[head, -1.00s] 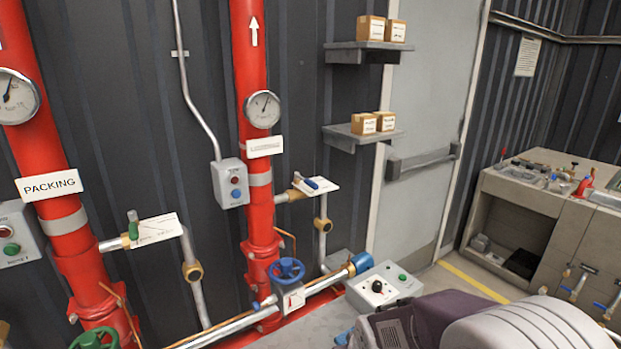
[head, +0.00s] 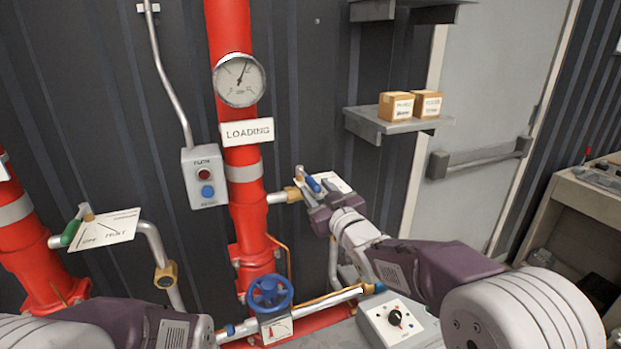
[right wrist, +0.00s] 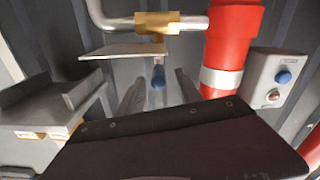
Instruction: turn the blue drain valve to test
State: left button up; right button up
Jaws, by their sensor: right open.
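The drain valve has a short blue lever (head: 313,184) on a brass fitting (head: 293,194), to the right of the red LOADING riser. A white plate (head: 335,182) sits behind the lever; its writing is mostly hidden. My right gripper (head: 316,196) is open at the lever.
A blue handwheel (head: 269,293) sits low before the red riser (head: 250,215). A switch box (head: 205,178) is left of the riser. A green-handled valve (head: 72,232) is farther left. A shelf with boxes (head: 397,128) and a knob panel (head: 396,320) are on the right.

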aim_at(309, 180)
jog(key=p+x, duration=0.1)
jog(key=x, duration=0.5)
jog(key=shift+w+f, duration=0.1)
jog(key=shift+w, duration=0.1)
jog(key=shift+d, duration=0.1)
grip_shut()
dwell(1.0)
